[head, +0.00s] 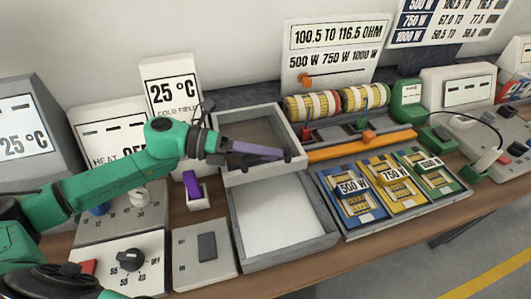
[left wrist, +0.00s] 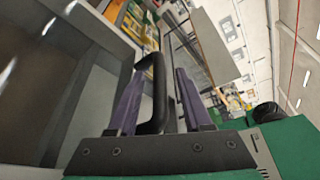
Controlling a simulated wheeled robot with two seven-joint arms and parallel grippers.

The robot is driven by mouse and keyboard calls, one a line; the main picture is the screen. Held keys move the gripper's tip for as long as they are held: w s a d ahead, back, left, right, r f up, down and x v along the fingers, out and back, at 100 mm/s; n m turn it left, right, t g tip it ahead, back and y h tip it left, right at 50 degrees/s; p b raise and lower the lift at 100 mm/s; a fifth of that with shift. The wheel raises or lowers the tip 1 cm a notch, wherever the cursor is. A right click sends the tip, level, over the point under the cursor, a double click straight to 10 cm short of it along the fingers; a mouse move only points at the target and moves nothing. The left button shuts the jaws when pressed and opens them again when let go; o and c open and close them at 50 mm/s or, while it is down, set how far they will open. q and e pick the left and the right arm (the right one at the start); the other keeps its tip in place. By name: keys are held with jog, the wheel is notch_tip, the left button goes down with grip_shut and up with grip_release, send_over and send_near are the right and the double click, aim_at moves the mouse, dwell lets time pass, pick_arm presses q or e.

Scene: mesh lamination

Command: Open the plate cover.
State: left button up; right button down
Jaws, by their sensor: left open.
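A grey, box-like frame with a pale rim (head: 262,168), which looks like the plate cover, stands at the back of a grey tray (head: 335,238) with a white plate surface (head: 278,218). The white surface is exposed in front of the frame. My left gripper (head: 268,152) is at the frame's front rim, its purple fingers apart. In the left wrist view a black bar handle (left wrist: 156,95) stands between the open fingers (left wrist: 157,85). I cannot tell whether either finger touches it. My right gripper is not in view.
Coloured 500 W, 750 W and 1000 W trays (head: 396,188) lie to the right, with yellow rolls (head: 335,101) behind. A small white holder with a purple piece (head: 191,185) and a dial box (head: 128,262) are on the left. Tall signs stand at the back.

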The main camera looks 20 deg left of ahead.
pick_arm(q)
jog(key=shift+a, duration=0.1)
grip_shut()
jog(key=shift+f, duration=0.1)
dwell(1.1)
